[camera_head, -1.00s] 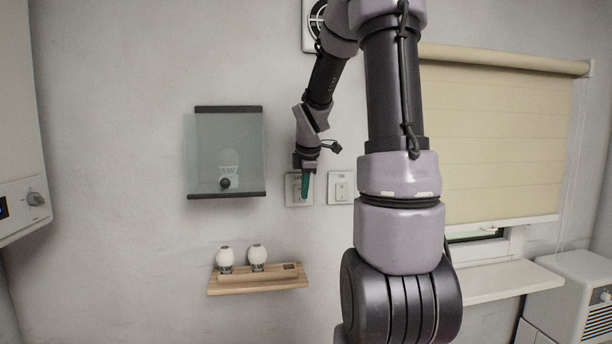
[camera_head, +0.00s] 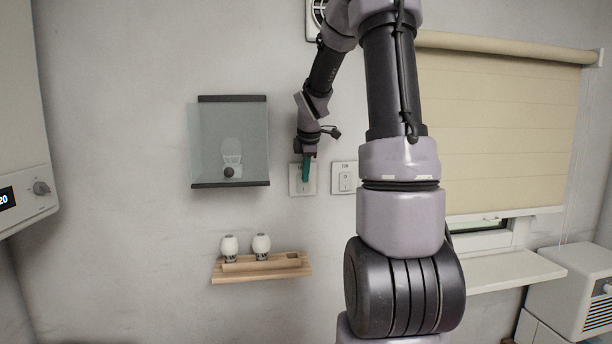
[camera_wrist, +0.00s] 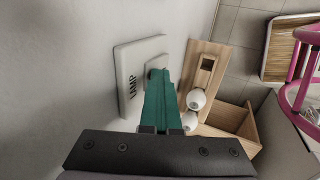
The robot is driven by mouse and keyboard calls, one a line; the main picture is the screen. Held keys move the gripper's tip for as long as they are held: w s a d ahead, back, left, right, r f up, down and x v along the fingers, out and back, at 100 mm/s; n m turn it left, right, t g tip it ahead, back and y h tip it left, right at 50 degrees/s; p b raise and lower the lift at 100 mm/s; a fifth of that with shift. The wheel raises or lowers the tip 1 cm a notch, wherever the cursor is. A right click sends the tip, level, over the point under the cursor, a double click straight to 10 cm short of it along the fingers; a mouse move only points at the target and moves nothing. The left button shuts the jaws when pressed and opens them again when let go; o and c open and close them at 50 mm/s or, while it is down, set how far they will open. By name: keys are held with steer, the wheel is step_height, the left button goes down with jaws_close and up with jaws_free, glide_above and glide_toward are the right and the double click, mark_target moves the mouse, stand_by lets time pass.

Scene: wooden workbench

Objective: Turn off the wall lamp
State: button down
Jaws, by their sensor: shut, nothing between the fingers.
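The wall lamp (camera_head: 252,117) is a glass-fronted box with dark top and bottom bars; the bulb (camera_head: 232,147) inside looks dull grey, with no clear glow. A white switch plate (camera_head: 296,190) is on the wall to its lower right. In the wrist view the plate (camera_wrist: 127,70) is marked LAMP and has a rocker switch (camera_wrist: 158,62). My gripper (camera_head: 306,179) has its teal fingers shut and empty over the plate. In the wrist view the fingertips (camera_wrist: 158,76) are at the rocker and partly cover it; I cannot tell whether they touch it.
A second switch plate (camera_head: 345,187) is just right, partly behind my arm. A wooden shelf (camera_head: 262,278) below holds two white bulbs (camera_head: 229,245) (camera_head: 261,243). A window with a beige blind (camera_head: 505,130) is on the right, and a white heater unit (camera_head: 22,110) on the left.

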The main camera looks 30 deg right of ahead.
steer(key=shift+r, duration=0.75)
